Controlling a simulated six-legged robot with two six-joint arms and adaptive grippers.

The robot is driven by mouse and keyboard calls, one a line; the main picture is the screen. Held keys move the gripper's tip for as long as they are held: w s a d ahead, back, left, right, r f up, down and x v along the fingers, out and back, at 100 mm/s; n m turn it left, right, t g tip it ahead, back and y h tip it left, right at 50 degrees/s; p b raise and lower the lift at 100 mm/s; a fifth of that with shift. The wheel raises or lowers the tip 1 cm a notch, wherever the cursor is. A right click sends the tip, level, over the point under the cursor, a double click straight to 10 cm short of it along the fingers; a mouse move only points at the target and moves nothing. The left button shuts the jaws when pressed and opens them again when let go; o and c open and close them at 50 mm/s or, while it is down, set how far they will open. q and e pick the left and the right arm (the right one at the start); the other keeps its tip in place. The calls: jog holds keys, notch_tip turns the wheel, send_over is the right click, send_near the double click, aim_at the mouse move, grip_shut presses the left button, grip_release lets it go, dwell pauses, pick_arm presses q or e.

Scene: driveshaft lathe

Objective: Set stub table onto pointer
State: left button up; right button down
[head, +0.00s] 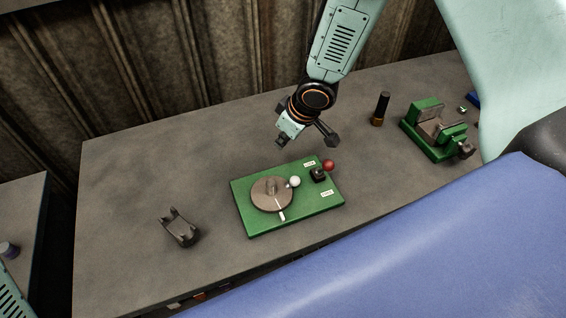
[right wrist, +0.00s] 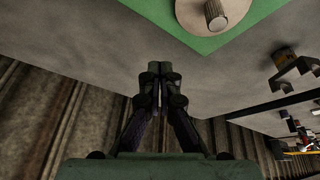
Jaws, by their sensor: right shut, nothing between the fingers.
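A brown round table (head: 260,200) lies on a green base plate (head: 245,224) on the bench. A short stub (head: 271,187) stands up from its middle; the stub (right wrist: 215,14) also shows in the right wrist view. A white pointer-like strip (head: 281,214) lies at the table's near edge. A white ball (head: 295,181) is at its right edge. My right gripper (head: 330,139) is shut and empty, above the bench beyond the plate's far edge, apart from the round table. Its closed fingers (right wrist: 155,68) show in the right wrist view. My left gripper is out of view.
A red ball (head: 329,165) and black block (head: 318,176) are on the plate's right part. A dark two-pronged holder (head: 180,228) stands left. A black-and-brown cylinder (head: 381,108) and green vise (head: 424,125) stand right. A corrugated wall (head: 180,60) runs behind.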

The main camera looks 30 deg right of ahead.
jog(key=f+m, duration=0.1)
jog(key=f, duration=0.1)
jog(key=f+m, duration=0.1)
jog(key=f, duration=0.2)
jog(key=w+f+m, duration=0.1)
jog(key=f, duration=0.2)
jog(key=shift+g+h+b, duration=0.3)
jog(key=shift+h, duration=0.1)
jog(key=shift+w+a+f, duration=0.1)
jog(key=shift+f, duration=0.7)
jog(key=shift+s+d+f+b, duration=0.3)
jog(key=shift+d+b, duration=0.05)
jog(key=shift+b, duration=0.85)
jog(key=shift+s+b, duration=0.45)
jog(key=shift+b, duration=0.3)
jog(key=shift+s+r, duration=0.15)
jog(key=shift+s, duration=0.35)
jog(key=shift+s+d+b, duration=0.3)
jog(key=shift+s+b, duration=0.1)
jog(key=shift+b, duration=0.05)
